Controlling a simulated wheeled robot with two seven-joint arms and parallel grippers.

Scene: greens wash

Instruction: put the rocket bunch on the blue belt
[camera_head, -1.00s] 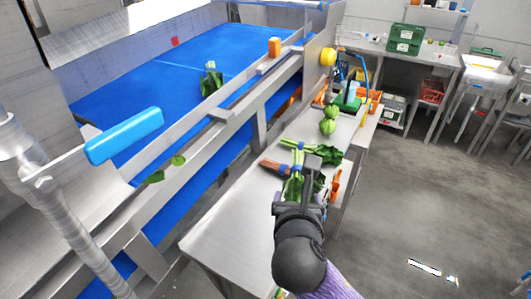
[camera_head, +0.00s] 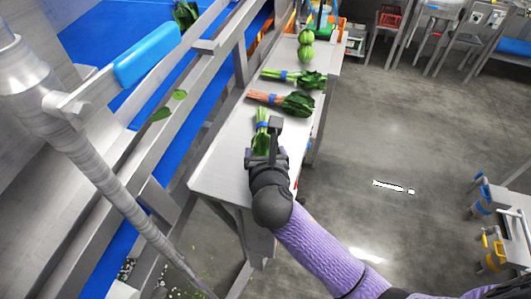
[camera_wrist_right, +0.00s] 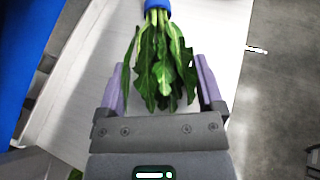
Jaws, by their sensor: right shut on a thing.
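The rocket bunch (camera_head: 262,118), green with jagged leaves and a blue band, is at the near end of the steel table in the head view. My right gripper (camera_head: 267,155) is on its leafy end. In the right wrist view the leaves (camera_wrist_right: 160,65) are between the two fingers (camera_wrist_right: 160,90), and the gripper is shut on them. The stems point away from the gripper. I cannot tell whether the bunch touches the table. The blue belt (camera_head: 110,32) lies at the upper left, beyond a metal frame. My left gripper is not in view.
On the steel table (camera_head: 222,165), an orange-stemmed bunch (camera_head: 265,98), another green bunch (camera_head: 285,75) and round green vegetables (camera_head: 305,50) lie farther back. A metal rail (camera_head: 180,85) and a blue-padded bar (camera_head: 147,52) stand between table and belt.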

